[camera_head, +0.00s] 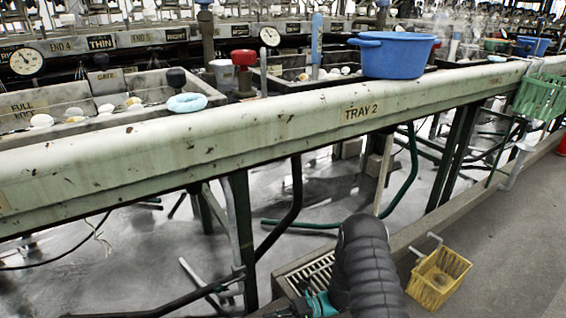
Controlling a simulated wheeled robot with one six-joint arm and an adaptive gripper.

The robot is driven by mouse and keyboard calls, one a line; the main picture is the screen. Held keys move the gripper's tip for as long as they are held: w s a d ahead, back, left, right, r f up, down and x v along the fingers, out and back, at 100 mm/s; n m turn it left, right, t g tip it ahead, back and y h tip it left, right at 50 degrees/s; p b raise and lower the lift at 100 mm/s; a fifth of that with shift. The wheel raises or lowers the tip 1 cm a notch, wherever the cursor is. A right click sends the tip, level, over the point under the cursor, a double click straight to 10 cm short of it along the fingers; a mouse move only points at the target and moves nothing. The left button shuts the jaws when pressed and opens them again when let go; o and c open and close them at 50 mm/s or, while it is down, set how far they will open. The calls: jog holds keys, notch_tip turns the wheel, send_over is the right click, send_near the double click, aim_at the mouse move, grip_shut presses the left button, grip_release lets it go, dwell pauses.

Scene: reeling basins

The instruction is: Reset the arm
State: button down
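A dark, ribbed part of my arm rises from the bottom edge, right of the centre, in front of the walkway. A small teal and black part beside it on the left is cut off by the bottom edge, and I cannot tell what it is. My gripper's fingers do not show, so whether it holds anything is hidden.
A long pale rail (230,142) marked TRAY 2 crosses the view. A yellow basket (438,278) stands on the floor, and a green basket (540,98) hangs at right. Grey floor at right (510,230) is clear.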

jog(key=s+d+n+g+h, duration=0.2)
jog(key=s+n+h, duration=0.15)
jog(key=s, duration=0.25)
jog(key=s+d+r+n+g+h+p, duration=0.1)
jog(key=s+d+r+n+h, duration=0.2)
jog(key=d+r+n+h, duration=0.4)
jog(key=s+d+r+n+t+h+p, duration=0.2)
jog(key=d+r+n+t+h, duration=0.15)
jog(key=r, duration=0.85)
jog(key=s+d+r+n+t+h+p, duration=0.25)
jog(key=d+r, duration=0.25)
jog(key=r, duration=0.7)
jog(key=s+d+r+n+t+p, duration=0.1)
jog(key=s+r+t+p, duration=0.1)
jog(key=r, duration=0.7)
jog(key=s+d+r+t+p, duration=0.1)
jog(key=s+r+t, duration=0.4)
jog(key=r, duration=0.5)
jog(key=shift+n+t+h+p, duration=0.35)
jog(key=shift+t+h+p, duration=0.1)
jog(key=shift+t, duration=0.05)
